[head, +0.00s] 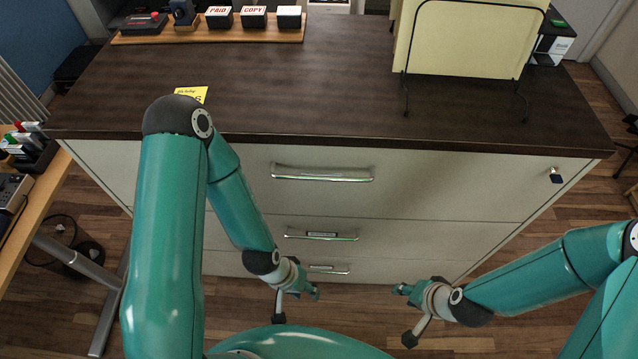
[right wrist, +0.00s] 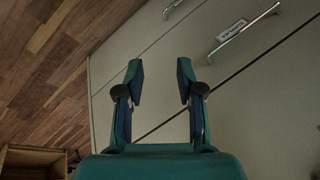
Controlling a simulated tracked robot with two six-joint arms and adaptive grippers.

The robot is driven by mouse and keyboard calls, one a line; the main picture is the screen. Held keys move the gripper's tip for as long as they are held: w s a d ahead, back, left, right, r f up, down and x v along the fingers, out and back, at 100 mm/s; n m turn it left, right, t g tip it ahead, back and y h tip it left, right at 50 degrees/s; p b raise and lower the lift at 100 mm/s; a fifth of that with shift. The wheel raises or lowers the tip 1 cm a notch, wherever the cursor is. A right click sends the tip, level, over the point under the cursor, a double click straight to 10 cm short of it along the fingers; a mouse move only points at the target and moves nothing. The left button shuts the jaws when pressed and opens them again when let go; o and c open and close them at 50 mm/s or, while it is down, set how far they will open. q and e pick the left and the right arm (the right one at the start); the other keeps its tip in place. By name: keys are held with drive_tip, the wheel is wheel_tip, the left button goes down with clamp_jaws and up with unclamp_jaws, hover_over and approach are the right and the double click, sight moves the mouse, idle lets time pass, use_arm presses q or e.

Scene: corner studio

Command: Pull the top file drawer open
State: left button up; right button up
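The file cabinet's top drawer (head: 430,180) is closed, its pale front flush under the dark top. Its silver bar handle (head: 322,174) is left of the front's middle, and a lock with a key (head: 556,176) is at its right end. My left gripper (head: 312,292) is low in front of the cabinet, below the top handle; its fingers are too small to judge. My right gripper (head: 402,290) is low, right of the left one, apart from the top handle. In the right wrist view its two fingers (right wrist: 161,82) are spread with nothing between them.
Below are the middle drawer handle (head: 320,235) and bottom drawer handle (head: 328,269). On the cabinet top (head: 290,75) are a stamp rack (head: 210,34), a yellow note (head: 192,93) and a file holder (head: 465,40). A wooden desk (head: 40,205) stands at left.

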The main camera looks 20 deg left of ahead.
drive_tip(key=w+a+r+m+t+b, duration=0.2)
drive_tip(key=w+a+r+t+b, duration=0.1)
drive_tip(key=w+a+b, duration=0.25)
drive_tip(key=m+t+y+b, duration=0.6)
drive_tip(key=t+b, duration=0.1)
drive_tip(key=b, duration=0.8)
approach(320, 177)
drive_tip(key=d+f+v, duration=0.1)
drive_tip(key=v, duration=0.5)
drive_tip(key=p+x, duration=0.2)
drive_tip(key=x, duration=0.6)
drive_tip(key=p+x, duration=0.2)
drive_tip(key=x, duration=0.6)
drive_tip(key=shift+a+r, duration=0.15)
drive_tip(key=shift+a, duration=0.4)
use_arm(q)
wheel_tip(320, 177, down, 19)
use_arm(e)
clamp_jaws()
